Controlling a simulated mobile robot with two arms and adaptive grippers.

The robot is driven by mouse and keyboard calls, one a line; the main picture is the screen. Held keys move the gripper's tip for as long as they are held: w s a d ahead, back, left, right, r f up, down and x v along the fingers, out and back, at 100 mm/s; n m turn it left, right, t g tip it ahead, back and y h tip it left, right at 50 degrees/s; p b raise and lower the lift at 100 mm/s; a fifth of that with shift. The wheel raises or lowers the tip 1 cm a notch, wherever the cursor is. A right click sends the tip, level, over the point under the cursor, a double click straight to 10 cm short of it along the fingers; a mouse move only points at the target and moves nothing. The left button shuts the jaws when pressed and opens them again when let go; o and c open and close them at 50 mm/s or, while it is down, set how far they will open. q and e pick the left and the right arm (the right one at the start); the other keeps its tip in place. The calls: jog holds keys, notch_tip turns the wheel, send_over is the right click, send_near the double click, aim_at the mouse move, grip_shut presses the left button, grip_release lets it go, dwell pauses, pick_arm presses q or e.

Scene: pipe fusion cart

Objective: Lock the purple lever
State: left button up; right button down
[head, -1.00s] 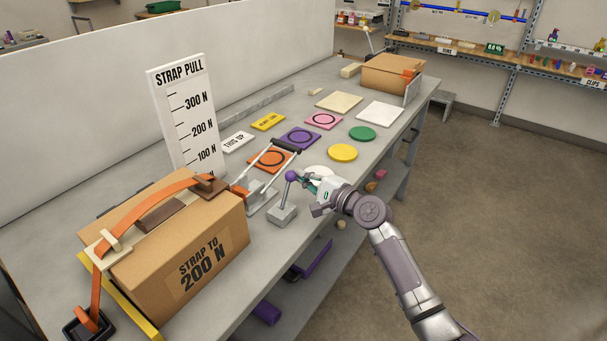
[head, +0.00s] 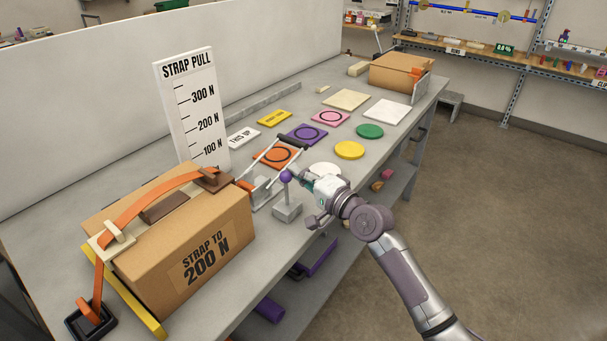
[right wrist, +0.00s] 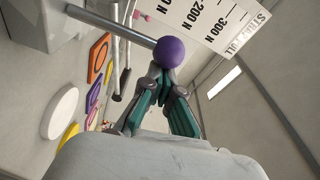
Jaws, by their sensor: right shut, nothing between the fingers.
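The purple lever is a purple ball (head: 285,176) on a thin grey rod rising from a grey block (head: 287,211) near the table's front edge. The rod stands about upright in the head view. My right gripper (head: 292,172) is at the ball's right and far side, shut with nothing between its fingers. In the right wrist view, the fingertips (right wrist: 157,74) are right at the purple ball (right wrist: 171,52), seemingly against it; exact contact is hard to tell. The rod runs from the ball to the grey block at upper left. My left gripper is not in view.
A strapped cardboard box (head: 175,250) stands left of the lever. A metal buckle with long handle bars (head: 272,165) is just behind it. A strap pull board (head: 192,110) stands behind. Coloured plates and discs, including a white disc (head: 325,169), lie to the right.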

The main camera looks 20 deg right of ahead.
aim_at(288, 179)
jog(key=s+a+n, duration=0.1)
jog(key=n, duration=0.1)
jog(key=s+a+n+b, duration=0.1)
jog(key=n, duration=0.1)
jog(key=shift+a+y, duration=0.25)
jog(key=shift+y, duration=0.05)
jog(key=shift+s+a+n+b, duration=0.3)
jog(key=shift+a+n+b, duration=0.1)
jog(key=shift+n, duration=0.4)
jog(key=shift+a+f, duration=0.1)
jog(key=shift+f, duration=0.05)
